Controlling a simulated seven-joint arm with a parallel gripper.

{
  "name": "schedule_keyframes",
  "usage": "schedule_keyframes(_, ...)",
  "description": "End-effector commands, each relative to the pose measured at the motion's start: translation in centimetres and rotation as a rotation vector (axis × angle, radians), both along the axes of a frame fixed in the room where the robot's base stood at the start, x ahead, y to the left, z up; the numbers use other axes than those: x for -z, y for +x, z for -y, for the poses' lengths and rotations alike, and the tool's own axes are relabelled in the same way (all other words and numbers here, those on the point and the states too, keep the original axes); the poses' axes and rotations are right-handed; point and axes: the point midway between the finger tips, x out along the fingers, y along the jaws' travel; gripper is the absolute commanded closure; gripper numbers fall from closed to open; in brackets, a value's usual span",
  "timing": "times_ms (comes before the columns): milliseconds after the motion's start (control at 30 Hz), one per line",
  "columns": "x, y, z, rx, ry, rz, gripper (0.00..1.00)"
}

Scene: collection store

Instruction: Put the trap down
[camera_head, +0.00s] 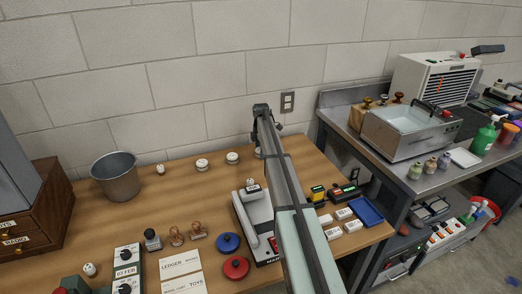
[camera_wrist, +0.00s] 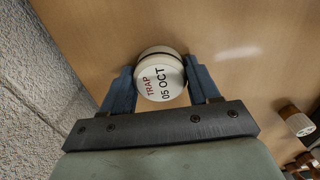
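The trap (camera_wrist: 160,78) is a round white piece with a dark band, and its label reads "TRAP 05 OCT". In the wrist view it sits between the two fingers of my gripper (camera_wrist: 160,88), which look closed against its sides. The wooden tabletop (camera_wrist: 240,60) lies behind it; I cannot tell whether the trap touches it. In the head view my gripper (camera_head: 260,148) is at the back of the wooden table near the wall, largely hidden by my arm.
Two white round pieces (camera_head: 232,157) (camera_head: 202,164) stand left of my gripper. A metal bucket (camera_head: 117,177) is farther left. A stapler-like device (camera_head: 256,222), stamps (camera_head: 177,236) and a blue tray (camera_head: 367,210) are nearer the front. Bare wood lies between.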

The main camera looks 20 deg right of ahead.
Motion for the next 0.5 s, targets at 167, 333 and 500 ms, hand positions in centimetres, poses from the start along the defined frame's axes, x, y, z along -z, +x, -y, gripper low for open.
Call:
schedule_keyframes(167,-0.04,0.0,0.0,0.0,0.0,0.0,0.22)
schedule_keyframes(333,-0.04,0.0,0.0,0.0,0.0,0.0,0.17)
schedule_keyframes(500,-0.26,0.01,0.0,0.0,0.0,0.0,0.17)
